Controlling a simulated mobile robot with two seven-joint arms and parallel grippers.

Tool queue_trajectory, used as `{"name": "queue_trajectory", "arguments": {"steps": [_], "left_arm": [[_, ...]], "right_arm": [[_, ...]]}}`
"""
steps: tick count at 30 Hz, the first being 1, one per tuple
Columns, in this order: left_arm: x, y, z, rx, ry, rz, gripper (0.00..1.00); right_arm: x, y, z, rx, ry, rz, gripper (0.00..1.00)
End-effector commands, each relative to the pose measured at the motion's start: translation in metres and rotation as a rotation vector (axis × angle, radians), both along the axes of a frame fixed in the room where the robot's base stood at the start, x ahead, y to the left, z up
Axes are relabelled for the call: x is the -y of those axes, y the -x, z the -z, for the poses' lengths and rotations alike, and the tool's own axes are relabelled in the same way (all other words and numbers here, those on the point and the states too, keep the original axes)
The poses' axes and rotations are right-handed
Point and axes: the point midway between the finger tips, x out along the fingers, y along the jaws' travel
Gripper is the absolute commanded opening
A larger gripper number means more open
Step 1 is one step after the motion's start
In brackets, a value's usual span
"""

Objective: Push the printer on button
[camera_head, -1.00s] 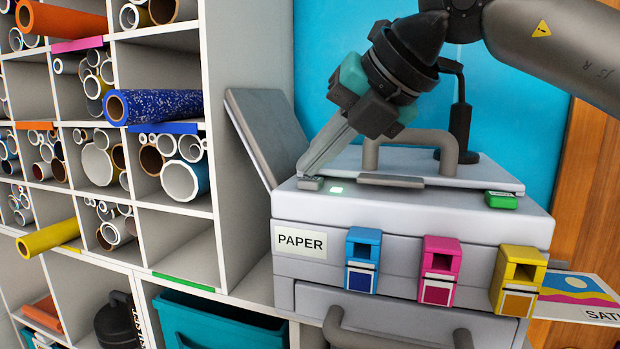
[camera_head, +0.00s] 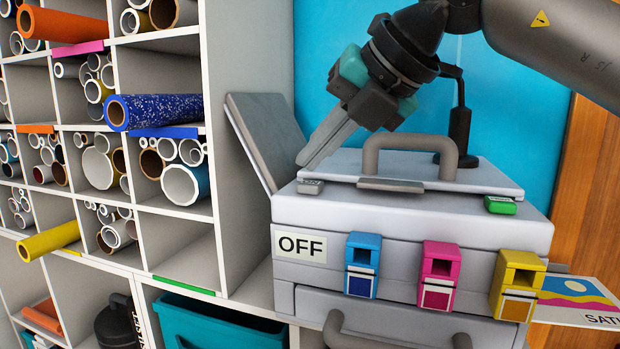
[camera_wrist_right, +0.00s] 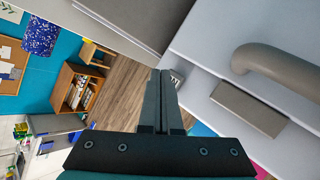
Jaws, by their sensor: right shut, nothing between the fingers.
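The printer (camera_head: 400,220) is light grey and stands on a shelf. The small label on its front reads OFF (camera_head: 300,245). A small grey button (camera_head: 310,187) is at the left front corner of its top; it also shows in the right wrist view (camera_wrist_right: 177,77). A green button (camera_head: 500,205) is at the right front corner. My right gripper (camera_head: 304,162) is shut and empty, pointing down-left, its tips just above the grey button and seemingly apart from it. In the right wrist view the closed fingers (camera_wrist_right: 161,75) point toward the button. My left gripper is not in view.
The printer's lid has a grey handle (camera_head: 420,145). A grey panel (camera_head: 260,140) tilts up at its left. Blue (camera_head: 362,262), magenta (camera_head: 438,270) and yellow (camera_head: 517,280) cartridges stick out in front. Shelves with vinyl rolls (camera_head: 155,108) fill the left.

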Motion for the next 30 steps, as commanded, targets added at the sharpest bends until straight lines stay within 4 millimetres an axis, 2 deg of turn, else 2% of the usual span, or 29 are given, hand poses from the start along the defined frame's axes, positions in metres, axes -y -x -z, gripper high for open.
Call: {"name": "queue_trajectory", "arguments": {"steps": [8,24,30], "left_arm": [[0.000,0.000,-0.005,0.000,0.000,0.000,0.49],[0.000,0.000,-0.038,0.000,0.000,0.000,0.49],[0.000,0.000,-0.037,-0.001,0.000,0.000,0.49]], "right_arm": [[0.000,0.000,-0.009,0.001,-0.001,0.000,0.00],[0.000,0.000,-0.060,0.000,-0.001,0.000,0.00],[0.000,0.000,-0.060,0.000,-0.002,0.001,0.00]]}}
